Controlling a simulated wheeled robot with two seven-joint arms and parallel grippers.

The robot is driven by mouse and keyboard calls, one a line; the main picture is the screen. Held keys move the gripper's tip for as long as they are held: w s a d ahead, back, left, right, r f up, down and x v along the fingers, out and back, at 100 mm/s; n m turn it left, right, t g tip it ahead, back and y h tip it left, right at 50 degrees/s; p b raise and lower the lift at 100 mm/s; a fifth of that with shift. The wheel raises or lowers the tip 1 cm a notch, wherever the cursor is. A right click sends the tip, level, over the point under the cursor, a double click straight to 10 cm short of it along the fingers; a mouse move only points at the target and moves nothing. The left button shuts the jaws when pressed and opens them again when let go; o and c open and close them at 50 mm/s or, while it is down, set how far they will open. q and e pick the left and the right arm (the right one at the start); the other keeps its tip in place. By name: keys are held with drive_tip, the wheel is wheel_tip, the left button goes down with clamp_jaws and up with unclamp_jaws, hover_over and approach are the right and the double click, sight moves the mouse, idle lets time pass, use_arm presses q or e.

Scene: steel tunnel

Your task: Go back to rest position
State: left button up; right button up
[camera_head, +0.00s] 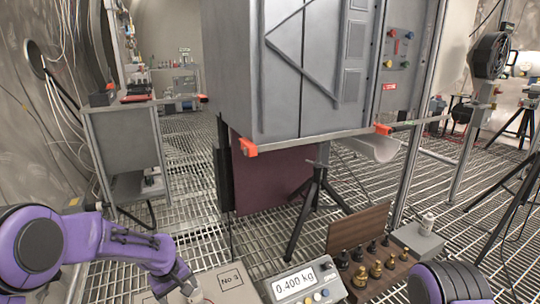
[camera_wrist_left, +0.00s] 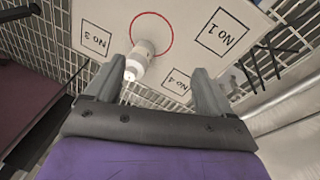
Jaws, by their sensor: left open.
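My left arm comes in from the left in the head view, and its gripper is low at the bottom edge, mostly cut off. In the left wrist view my left gripper (camera_wrist_left: 160,68) is open, its two fingers spread apart. A small white bottle (camera_wrist_left: 143,60) shows between the fingers, closer to the left one, and nothing grips it. It is over the red circle on a pale board (camera_wrist_left: 105,14) with squares marked No 1, No 3 and No 4. The board's No 3 corner (camera_head: 232,279) shows in the head view. My right gripper is out of view; only a purple arm part shows.
A scale (camera_head: 298,283) reading 0.400 kg stands right of the board. Beside it is a wooden weight rack (camera_head: 358,234) with several weights.

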use_arm(q)
drive_tip(key=s+f+m+t+y, duration=0.15)
drive_tip(key=s+f+t, duration=0.25)
drive_tip(key=s+f, duration=0.9)
drive_tip(key=s+a+f+g+y, duration=0.1)
drive_tip(key=s+a+g, duration=0.1)
drive_tip(key=s, duration=1)
drive_tip(key=s+a+f+g+y, duration=0.1)
drive_tip(key=s+a+f, duration=0.1)
drive_tip(key=s, duration=1.1)
wheel_tip(320, 180, up, 37)
drive_tip(key=w+p, duration=0.1)
drive_tip(key=p, duration=3.6)
drive_tip(key=shift+a+y, duration=0.25)
drive_tip(key=shift+y, duration=0.1)
